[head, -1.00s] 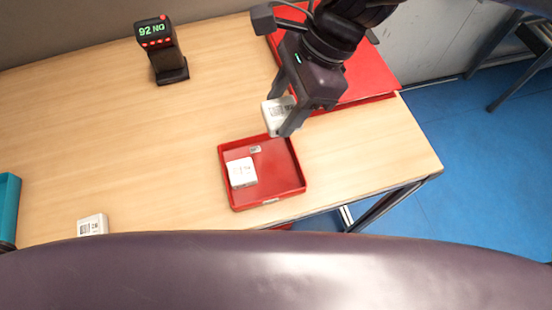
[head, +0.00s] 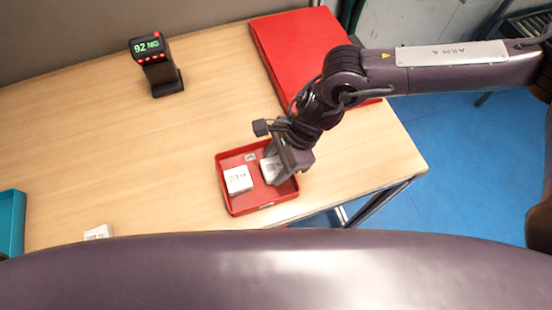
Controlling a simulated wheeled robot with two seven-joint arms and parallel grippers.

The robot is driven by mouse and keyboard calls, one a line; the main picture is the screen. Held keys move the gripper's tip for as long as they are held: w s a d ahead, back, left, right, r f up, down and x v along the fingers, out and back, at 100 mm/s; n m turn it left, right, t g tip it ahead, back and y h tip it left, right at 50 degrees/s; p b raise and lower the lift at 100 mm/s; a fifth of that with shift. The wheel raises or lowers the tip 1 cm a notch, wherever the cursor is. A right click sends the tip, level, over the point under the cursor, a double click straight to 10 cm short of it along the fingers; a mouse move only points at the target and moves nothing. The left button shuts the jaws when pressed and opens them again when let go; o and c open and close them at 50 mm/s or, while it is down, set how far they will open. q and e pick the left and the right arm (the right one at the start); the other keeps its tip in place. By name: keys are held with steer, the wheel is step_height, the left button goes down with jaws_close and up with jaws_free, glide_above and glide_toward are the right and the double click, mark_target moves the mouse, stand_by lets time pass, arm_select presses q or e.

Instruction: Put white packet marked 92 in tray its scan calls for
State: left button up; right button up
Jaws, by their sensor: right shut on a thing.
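My right gripper (head: 276,168) is shut on a white packet (head: 269,172) and holds it low inside the red tray (head: 237,210), on its right side. Whether the packet touches the tray floor I cannot tell. Its marking is mostly hidden. Another white packet (head: 238,180) with reddish print lies in the left part of the tray. The scanner (head: 157,66) stands upright at the back, its green screen (head: 147,46) reading "92 NG". My left gripper is not in view.
A white packet (head: 99,232) lies at the near left table edge, partly hidden by my body. A teal tray (head: 10,222) is cut off at the left. A large red panel (head: 295,50) lies at the back right. The middle of the table (head: 110,140) is clear.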

steer(key=shift+f, duration=0.1)
steer(key=shift+f, duration=0.1)
steer(key=o, duration=1.1)
steer(key=shift+c, duration=0.2)
steer(key=shift+w+r, duration=0.1)
steer(key=shift+r, duration=0.25)
steer(key=b+v, duration=0.2)
steer(key=v, duration=0.9)
steer(key=shift+d+r+b, duration=0.2)
steer(key=shift+r+b, duration=0.1)
steer(key=shift+b, duration=0.1)
